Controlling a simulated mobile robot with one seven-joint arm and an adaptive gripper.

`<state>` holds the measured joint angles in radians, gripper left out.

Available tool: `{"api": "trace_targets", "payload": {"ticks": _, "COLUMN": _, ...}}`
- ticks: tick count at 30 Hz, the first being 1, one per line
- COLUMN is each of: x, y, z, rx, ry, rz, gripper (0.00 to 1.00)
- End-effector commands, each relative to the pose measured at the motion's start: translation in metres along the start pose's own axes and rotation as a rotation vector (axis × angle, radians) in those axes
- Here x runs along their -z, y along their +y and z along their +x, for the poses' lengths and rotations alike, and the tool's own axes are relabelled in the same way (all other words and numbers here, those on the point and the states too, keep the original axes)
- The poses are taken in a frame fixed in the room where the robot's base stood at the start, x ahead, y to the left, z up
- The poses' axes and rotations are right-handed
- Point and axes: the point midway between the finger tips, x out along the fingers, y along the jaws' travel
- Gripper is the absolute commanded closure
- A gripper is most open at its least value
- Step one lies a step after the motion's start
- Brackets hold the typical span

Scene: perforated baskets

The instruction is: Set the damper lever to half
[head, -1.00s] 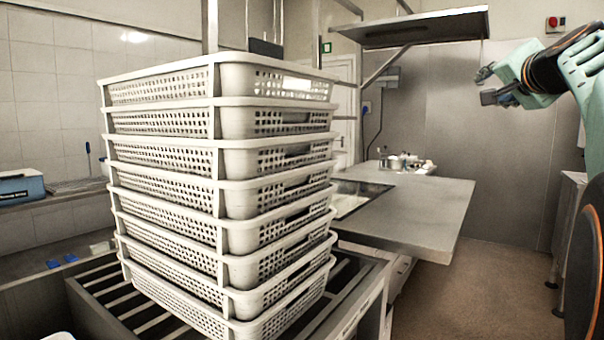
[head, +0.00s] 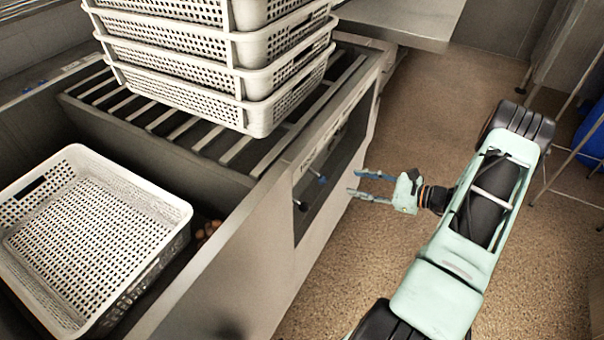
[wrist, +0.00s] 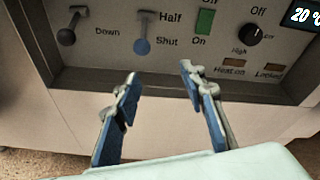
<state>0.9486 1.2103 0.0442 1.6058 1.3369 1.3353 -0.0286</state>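A lever with a blue knob (wrist: 142,46) is on the control panel in the wrist view, its knob hanging down beside the word Shut, with Half printed higher up. The blue knob also shows on the cabinet front in the head view (head: 322,181). A second lever with a dark knob (wrist: 66,37) is to its left, near the word Down. My gripper (wrist: 158,70) is open and empty, its fingertips below and to the right of the blue knob, apart from it. In the head view my gripper (head: 355,183) points at the panel from the right.
The panel also has a green switch (wrist: 204,22), a black rotary knob (wrist: 251,35) and a display (wrist: 303,14). Stacked white baskets (head: 215,75) stand on the slatted top. Another basket (head: 95,235) lies at left. The floor (head: 420,110) beside the cabinet is clear.

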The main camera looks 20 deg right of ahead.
Motion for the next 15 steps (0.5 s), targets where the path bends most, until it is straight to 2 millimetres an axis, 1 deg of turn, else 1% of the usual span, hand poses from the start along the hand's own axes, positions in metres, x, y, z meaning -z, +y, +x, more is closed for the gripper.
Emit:
{"api": "trace_targets", "payload": {"ticks": 1, "x": 0.002, "y": 0.012, "z": 0.000, "rx": 0.044, "ry": -0.059, "rz": 0.065, "gripper": 0.62}}
{"api": "trace_targets", "payload": {"ticks": 2, "x": 0.001, "y": 0.017, "z": 0.000, "rx": 0.064, "ry": -0.089, "rz": 0.094, "gripper": 0.62}}
{"api": "trace_targets", "payload": {"ticks": 6, "x": -0.004, "y": 0.028, "z": 0.000, "rx": 0.138, "ry": -0.187, "rz": 0.180, "gripper": 0.62}}
{"api": "trace_targets", "payload": {"ticks": 11, "x": -0.007, "y": 0.030, "z": 0.004, "rx": 0.165, "ry": -0.225, "rz": 0.210, "gripper": 0.62}}
{"api": "trace_targets", "payload": {"ticks": 14, "x": -0.009, "y": 0.028, "z": 0.015, "rx": 0.165, "ry": -0.227, "rz": 0.210, "gripper": 0.62}}
{"api": "trace_targets", "payload": {"ticks": 15, "x": -0.011, "y": 0.027, "z": 0.021, "rx": 0.163, "ry": -0.227, "rz": 0.209, "gripper": 0.62}}
